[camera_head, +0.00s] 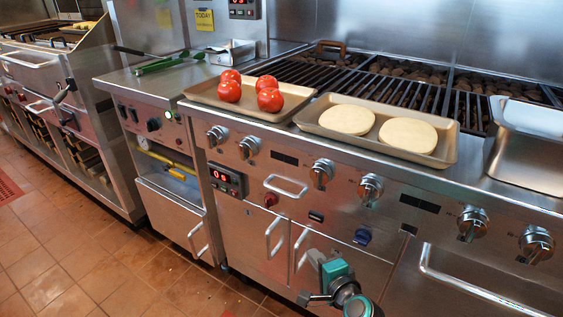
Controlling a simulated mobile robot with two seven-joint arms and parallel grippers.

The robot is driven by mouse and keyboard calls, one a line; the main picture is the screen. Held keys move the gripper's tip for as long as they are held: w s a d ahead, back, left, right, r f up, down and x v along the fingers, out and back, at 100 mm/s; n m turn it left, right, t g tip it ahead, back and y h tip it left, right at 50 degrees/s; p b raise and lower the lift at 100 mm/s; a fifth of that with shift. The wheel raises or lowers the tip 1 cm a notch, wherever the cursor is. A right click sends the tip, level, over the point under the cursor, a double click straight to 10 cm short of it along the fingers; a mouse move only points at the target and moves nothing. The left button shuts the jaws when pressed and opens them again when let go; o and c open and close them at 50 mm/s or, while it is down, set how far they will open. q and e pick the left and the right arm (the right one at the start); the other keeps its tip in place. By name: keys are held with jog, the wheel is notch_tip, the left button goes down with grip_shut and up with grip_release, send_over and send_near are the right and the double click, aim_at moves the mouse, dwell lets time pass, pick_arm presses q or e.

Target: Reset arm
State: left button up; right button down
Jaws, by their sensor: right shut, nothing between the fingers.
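My right gripper (312,298) shows at the bottom of the head view, a little right of the middle. It is dark grey with teal parts of my arm beside it. It is shut and empty, low in front of the grill's steel front panel (260,220). I cannot tell whether it touches the panel. My left gripper is out of view.
The grill (400,88) carries a tray with several tomatoes (230,90) and a tray with two pale round flatbreads (347,119). A steel container (527,150) stands at right. Knobs and door handles (275,238) stick out of the front. Tiled floor (90,260) is clear at left.

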jog(key=s+d+r+n+g, duration=0.1)
jog(key=s+d+n+g, duration=0.15)
jog(key=s+n, duration=1.55)
pick_arm(q)
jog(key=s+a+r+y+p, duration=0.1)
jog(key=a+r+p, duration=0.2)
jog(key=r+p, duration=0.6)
jog(key=p, duration=0.4)
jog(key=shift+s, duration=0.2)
pick_arm(e)
jog(key=s+d+r+h, duration=0.2)
jog(key=s+r, duration=0.1)
jog(key=r, duration=0.6)
jog(key=shift+r+m+g, duration=0.3)
jog(key=shift+g, duration=0.05)
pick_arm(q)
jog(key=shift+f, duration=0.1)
pick_arm(e)
jog(key=shift+s+d, duration=0.1)
jog(key=shift+s, duration=0.05)
